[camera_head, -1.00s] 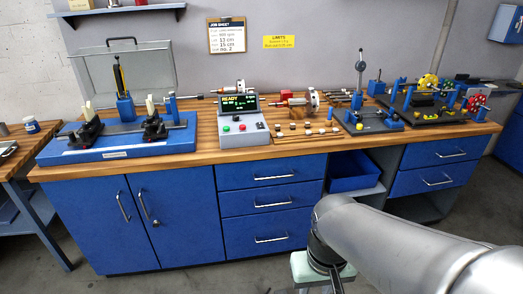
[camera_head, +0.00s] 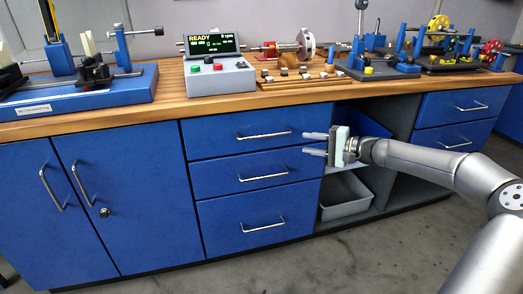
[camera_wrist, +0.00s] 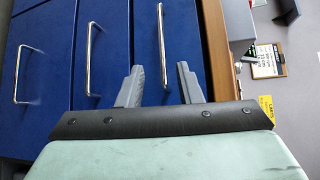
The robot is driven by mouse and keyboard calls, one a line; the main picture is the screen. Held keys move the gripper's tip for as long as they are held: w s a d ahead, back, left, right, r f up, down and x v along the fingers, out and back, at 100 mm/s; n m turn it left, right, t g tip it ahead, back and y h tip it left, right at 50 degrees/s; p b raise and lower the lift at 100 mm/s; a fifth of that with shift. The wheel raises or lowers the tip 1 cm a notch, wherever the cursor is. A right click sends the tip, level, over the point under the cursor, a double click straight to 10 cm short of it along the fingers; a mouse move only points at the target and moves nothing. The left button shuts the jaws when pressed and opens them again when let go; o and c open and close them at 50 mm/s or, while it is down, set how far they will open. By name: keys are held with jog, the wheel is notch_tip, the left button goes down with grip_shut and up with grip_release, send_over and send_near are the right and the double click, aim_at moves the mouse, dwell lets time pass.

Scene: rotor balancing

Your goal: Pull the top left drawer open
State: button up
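The top left drawer (camera_head: 215,146) is the top blue drawer of the middle stack, and it is closed. Its silver bar handle (camera_head: 264,135) runs across its front. My gripper (camera_head: 304,143) is open and empty, its two grey fingers pointing left toward the drawer stack, just right of the handle's right end. In the wrist view the drawer fronts appear turned on their side. There the top drawer's handle (camera_wrist: 162,40) shows in the gap between the spread fingertips (camera_wrist: 160,66). I see no contact between fingers and handle.
Two closed drawers (camera_head: 218,178) lie below. A two-door cupboard (camera_head: 95,250) stands left. Right of the stack is an open bay with a grey bin (camera_head: 345,210), then more drawers (camera_head: 420,108). The wooden worktop (camera_head: 170,102) overhangs the drawers and carries equipment. Floor in front is clear.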

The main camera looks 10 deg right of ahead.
aim_at(262, 136)
jog(key=b+x, duration=0.4)
jog(key=x, duration=1.3)
jog(key=shift+w, duration=0.2)
grip_shut()
